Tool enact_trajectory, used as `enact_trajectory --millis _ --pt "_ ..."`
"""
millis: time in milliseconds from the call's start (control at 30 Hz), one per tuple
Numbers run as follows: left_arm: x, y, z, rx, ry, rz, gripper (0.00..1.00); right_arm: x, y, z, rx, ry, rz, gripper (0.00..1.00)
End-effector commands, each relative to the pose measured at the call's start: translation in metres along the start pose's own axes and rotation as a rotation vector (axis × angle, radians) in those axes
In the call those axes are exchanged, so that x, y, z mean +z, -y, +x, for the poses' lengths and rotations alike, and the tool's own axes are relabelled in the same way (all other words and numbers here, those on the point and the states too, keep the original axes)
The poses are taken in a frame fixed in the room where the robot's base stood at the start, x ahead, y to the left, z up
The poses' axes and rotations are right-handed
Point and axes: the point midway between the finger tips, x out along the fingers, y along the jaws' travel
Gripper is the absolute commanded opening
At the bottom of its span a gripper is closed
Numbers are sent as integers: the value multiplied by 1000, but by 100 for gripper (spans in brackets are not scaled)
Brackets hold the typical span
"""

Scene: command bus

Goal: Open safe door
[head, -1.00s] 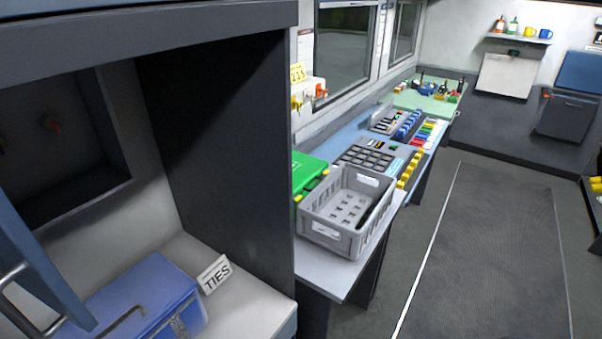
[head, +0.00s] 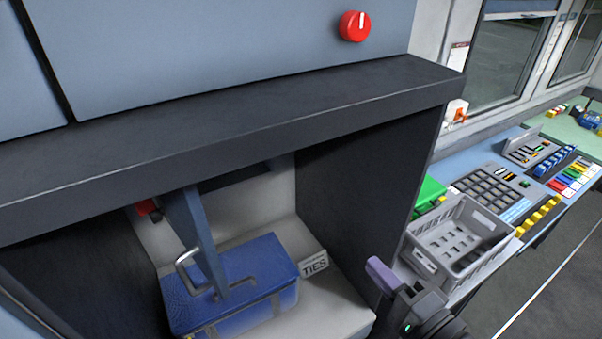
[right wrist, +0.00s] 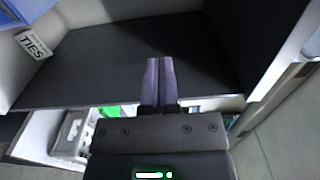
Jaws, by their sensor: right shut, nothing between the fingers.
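The safe door (head: 203,245) is a blue-grey panel with a silver bar handle (head: 186,268), seen nearly edge-on inside the dark-framed alcove. It stands swung out from the safe at the back, whose dark opening (head: 235,176) shows partly above and beside it. My right gripper (head: 378,270) is at the alcove's lower right corner, well apart from the door and handle. Its purple fingers (right wrist: 158,82) are shut and empty in the right wrist view, in front of the dark side wall. The door is not seen in that view. My left gripper is not in view.
A blue case (head: 255,262) lies on the white shelf (head: 340,310) by the door, beside a TIES sign (head: 314,264). The dark side wall (head: 365,190) and top ledge (head: 240,130) bound the alcove. A grey crate (head: 458,238) stands on the bench right.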

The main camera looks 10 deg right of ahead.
Motion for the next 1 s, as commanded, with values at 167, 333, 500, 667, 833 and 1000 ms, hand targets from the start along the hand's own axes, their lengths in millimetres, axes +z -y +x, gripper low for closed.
enact_trajectory --millis 167,333,500,667,833,1000 --pt "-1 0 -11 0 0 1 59 0 4 38 -4 -1 1 0" --pt "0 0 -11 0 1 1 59 0 2 74 -4 -1 1 0" --pt "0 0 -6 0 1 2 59 0 0 110 -3 -1 0 0" --pt "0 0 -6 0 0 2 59 0 2 144 -2 0 1 0" --pt "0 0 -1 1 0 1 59 0 0 179 -1 1 -1 0" --pt "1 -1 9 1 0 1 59 0 -1 212 -2 1 0 0"
